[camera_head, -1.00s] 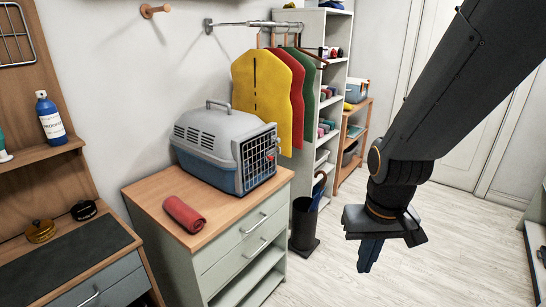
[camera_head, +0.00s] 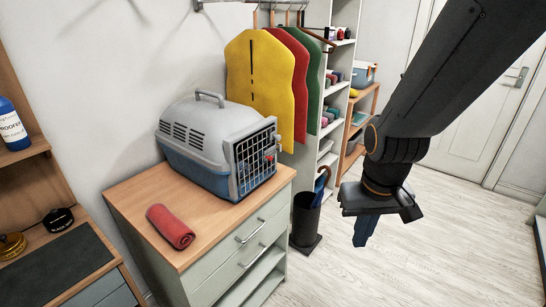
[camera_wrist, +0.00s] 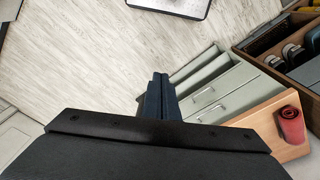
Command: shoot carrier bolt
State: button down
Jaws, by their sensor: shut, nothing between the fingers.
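A grey and blue pet carrier (camera_head: 213,145) stands upright on the wooden top of a pale green drawer cabinet (camera_head: 136,208) in the head view. Its barred door (camera_head: 254,160) faces right toward my side and looks shut. My gripper (camera_head: 364,232) hangs pointing down over the floor, right of the cabinet and well apart from the carrier. Its fingers are shut and empty, also in the wrist view (camera_wrist: 158,82). The carrier is out of the wrist view.
A rolled red towel (camera_head: 171,226) lies in front of the carrier. Yellow (camera_head: 259,85), red and green garments hang from a rail behind it. A dark umbrella stand (camera_head: 305,222) is on the floor beside the cabinet. The floor (camera_head: 425,255) around my gripper is clear.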

jog(key=w+a+r+n+t+b, duration=0.1)
jog(key=w+a+r+n+t, duration=0.15)
jog(key=w+n+t, duration=0.85)
jog(key=w+a+r+n+g+y, duration=0.1)
jog(key=w+a+r+n+y, duration=0.1)
jog(key=w+a, duration=0.3)
jog(key=w+a+r+n+g+y, duration=0.1)
jog(key=w+a+r+n+y, duration=0.2)
jog(key=a, duration=0.4)
jog(key=w+n+y, duration=0.1)
jog(key=w, duration=0.1)
jog(key=shift+w+r+n+y+b, duration=0.3)
jog(key=shift+w+y+b, duration=0.05)
jog(key=shift+w+y, duration=0.05)
jog(key=shift+a, duration=0.1)
jog(key=p, duration=0.2)
send_near(265, 158)
jog(key=w+a, duration=0.2)
jog(key=shift+w+f+p, duration=0.15)
jog(key=shift+w+f, duration=0.1)
jog(key=shift+f, duration=0.25)
jog(key=shift+w+f+p, duration=0.15)
jog(key=shift+w+f, duration=0.15)
jog(key=shift+f, duration=0.15)
